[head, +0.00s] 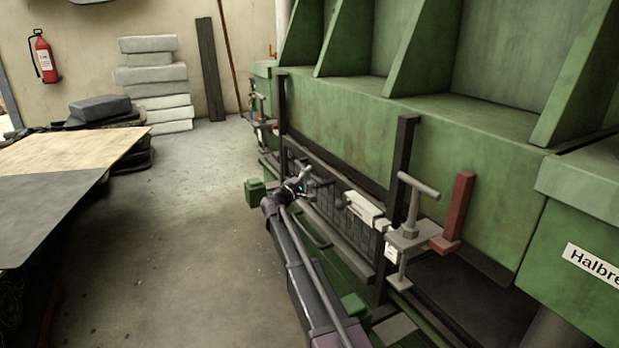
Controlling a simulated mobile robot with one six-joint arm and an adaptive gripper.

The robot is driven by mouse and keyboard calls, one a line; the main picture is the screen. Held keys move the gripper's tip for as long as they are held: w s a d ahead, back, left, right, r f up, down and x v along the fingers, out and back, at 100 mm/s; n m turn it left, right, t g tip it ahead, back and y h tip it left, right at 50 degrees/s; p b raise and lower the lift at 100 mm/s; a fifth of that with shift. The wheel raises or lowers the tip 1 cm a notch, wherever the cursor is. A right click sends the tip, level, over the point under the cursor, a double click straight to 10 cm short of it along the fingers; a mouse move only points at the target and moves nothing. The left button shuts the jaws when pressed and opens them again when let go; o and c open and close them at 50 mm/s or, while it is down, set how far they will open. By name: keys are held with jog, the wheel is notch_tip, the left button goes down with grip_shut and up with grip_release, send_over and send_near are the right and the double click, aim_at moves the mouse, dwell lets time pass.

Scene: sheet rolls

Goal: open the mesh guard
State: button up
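The mesh guard (333,203) is a dark, low panel on the front of the green machine, between two black upright posts. It stands upright as far as I can see, and part of it is hidden behind my arm. My gripper (314,184) is at the guard's front, near its upper left part. The gripper is small and dark against the mesh, so I cannot tell whether its fingers are open or touch the guard. A pale box-like piece (365,209) sits at the guard's right end.
A grey T-handle (417,200) and a red lever (457,213) stand right of the guard. A green block (255,192) sits on the floor left of my gripper. A table (70,160) is at the left; the concrete floor between is clear.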

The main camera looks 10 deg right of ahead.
jog(key=b+v, duration=0.2)
jog(key=v, duration=1.2)
jog(key=s+d+m+g+p, duration=0.2)
jog(key=s+d+g+p, duration=0.1)
jog(key=s+d+p, duration=0.2)
jog(key=shift+s+d+r+y, duration=0.35)
jog(key=shift+s+r+y, duration=0.05)
jog(key=shift+s, duration=0.05)
